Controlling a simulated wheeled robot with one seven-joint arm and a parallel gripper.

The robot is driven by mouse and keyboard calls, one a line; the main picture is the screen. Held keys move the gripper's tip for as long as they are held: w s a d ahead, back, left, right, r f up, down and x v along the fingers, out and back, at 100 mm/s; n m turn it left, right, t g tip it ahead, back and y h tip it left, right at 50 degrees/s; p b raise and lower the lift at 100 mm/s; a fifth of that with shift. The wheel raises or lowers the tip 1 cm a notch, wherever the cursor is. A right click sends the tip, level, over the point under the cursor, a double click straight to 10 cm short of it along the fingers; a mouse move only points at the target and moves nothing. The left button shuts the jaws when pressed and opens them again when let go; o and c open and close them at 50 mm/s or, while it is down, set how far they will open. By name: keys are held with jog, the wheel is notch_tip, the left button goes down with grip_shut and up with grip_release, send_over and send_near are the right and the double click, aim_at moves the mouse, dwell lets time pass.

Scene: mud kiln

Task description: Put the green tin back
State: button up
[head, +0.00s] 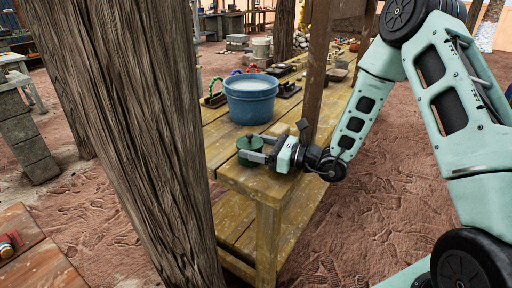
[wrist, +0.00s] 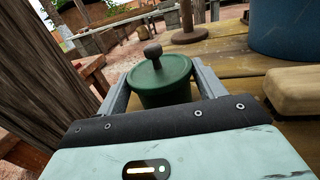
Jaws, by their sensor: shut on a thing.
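The green tin (head: 249,147) is at the near left corner of the yellow wooden table (head: 238,180). In the wrist view the tin (wrist: 161,82) is round and dark green, with a knobbed lid, and stands upright. My gripper (head: 254,151) reaches it from the right and is shut on it. One finger shows on each side of the tin in the wrist view. The tin's lower part is hidden behind my gripper's body in the wrist view, so I cannot tell whether it touches the tabletop.
A blue bucket (head: 251,100) stands behind the tin. A pale block (wrist: 293,90) lies to its right. A thick wooden post (head: 130,120) rises close to the table's left side. Another post (head: 317,75) stands behind my gripper. Several objects crowd the table's far end.

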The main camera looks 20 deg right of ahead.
jog(key=shift+f, duration=0.15)
jog(key=o, duration=1)
jog(key=shift+c, duration=0.2)
